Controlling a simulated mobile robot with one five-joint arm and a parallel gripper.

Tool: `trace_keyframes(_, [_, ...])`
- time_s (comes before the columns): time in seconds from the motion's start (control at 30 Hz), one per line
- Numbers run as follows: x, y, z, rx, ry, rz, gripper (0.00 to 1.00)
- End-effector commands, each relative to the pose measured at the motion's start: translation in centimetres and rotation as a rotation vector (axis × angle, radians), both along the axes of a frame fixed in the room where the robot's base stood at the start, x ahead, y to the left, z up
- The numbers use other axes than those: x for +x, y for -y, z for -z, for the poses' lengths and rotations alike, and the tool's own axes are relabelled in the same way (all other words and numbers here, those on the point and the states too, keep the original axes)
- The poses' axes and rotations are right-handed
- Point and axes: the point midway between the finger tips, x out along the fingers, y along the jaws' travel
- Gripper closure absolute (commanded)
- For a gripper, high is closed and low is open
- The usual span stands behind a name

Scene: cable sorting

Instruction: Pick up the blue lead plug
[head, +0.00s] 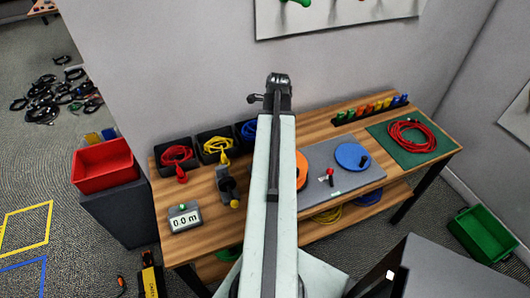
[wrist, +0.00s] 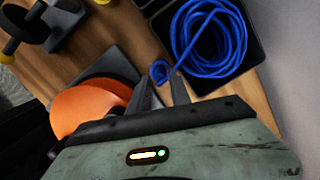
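The blue lead is coiled in a black bin; in the wrist view the blue coil (wrist: 207,40) fills the bin, and its end, the blue lead plug (wrist: 159,70), hangs out over the bin's near side above the wooden bench. My gripper (wrist: 161,80) has its two fingers apart, with the blue plug showing just beyond and between the tips. I cannot tell whether the fingers touch it. In the head view the blue coil (head: 248,129) shows only partly beside my arm, which hides the plug and the fingers.
Bins with red (head: 177,154) and yellow (head: 216,145) leads stand left of the blue one. An orange disc (wrist: 88,107) lies close left of my gripper. A blue disc (head: 351,156) and green mat (head: 415,145) lie to the right. A wall rises behind the bench.

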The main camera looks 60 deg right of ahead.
Motion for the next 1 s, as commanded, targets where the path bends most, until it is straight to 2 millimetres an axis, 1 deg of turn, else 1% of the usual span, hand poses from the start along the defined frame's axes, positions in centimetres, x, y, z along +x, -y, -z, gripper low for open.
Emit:
trace_keyframes(0.03, [0.1, -0.1, 1.9, 0.0, 0.0, -0.001, 0.76])
trace_keyframes(0.1, [0.2, -0.2, 3.0, 0.0, 0.0, -0.001, 0.76])
trace_keyframes(0.2, [0.4, -0.3, 3.7, 0.0, 0.0, -0.001, 0.76])
trace_keyframes(0.4, [0.4, -0.3, 3.2, 0.0, 0.0, -0.002, 0.76])
trace_keyframes(0.5, [0.4, -0.3, 3.2, 0.0, 0.0, -0.002, 1.0])
trace_keyframes(0.83, [0.5, -0.3, 3.0, 0.0, 0.0, -0.003, 1.0])
trace_keyframes(0.93, [0.5, -0.3, 2.3, 0.0, 0.0, -0.003, 1.0])
trace_keyframes(1.0, [0.5, -0.3, 1.3, 0.0, 0.0, -0.003, 1.0])
